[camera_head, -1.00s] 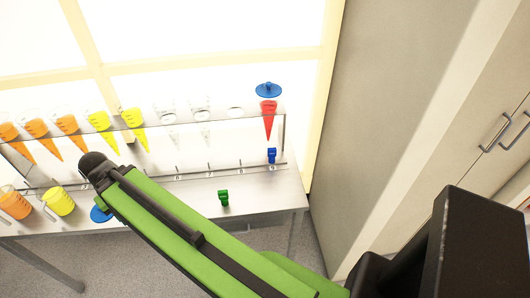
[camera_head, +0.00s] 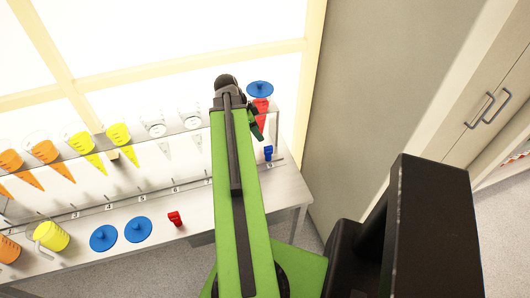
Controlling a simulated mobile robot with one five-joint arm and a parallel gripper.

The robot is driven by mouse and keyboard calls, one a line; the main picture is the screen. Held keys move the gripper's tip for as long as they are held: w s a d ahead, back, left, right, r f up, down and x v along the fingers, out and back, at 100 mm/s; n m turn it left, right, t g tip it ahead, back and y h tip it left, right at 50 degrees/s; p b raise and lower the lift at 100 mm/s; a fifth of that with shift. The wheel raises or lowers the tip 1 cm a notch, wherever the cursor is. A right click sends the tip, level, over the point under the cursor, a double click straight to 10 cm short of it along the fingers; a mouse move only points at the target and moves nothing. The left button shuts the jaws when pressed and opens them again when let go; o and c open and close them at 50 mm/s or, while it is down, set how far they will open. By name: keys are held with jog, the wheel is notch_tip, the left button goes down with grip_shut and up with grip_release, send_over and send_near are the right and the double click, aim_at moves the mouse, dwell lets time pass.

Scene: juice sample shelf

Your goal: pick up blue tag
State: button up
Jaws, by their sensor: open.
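The small blue tag (camera_head: 268,153) stands on the right end of the table, below the shelf's red cone and close to a slot label. My gripper (camera_head: 258,130) shows at the far end of my green arm, in front of the red cone (camera_head: 262,106). It is above and slightly left of the blue tag and appears apart from it. The jaws are open; the fingertips are small and partly hidden by the arm.
A clear shelf holds orange and yellow cones (camera_head: 122,137) and empty clear cones (camera_head: 155,128). A blue disc (camera_head: 260,89) tops the red cone. A red tag (camera_head: 175,218), two blue discs (camera_head: 138,229) and a yellow beaker (camera_head: 51,236) are on the table (camera_head: 205,220). A wall stands right.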

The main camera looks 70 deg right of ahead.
aim_at(267, 148)
jog(key=b+x, duration=0.6)
jog(key=x, duration=0.1)
jog(key=b+x, duration=0.3)
jog(key=x, duration=0.1)
jog(key=shift+w+a+f+b, duration=0.1)
jog(key=shift+w+f+b, duration=0.2)
jog(key=shift+w+b, duration=0.1)
jog(key=shift+s+f, duration=0.15)
jog(key=b+x, duration=0.5)
grip_shut()
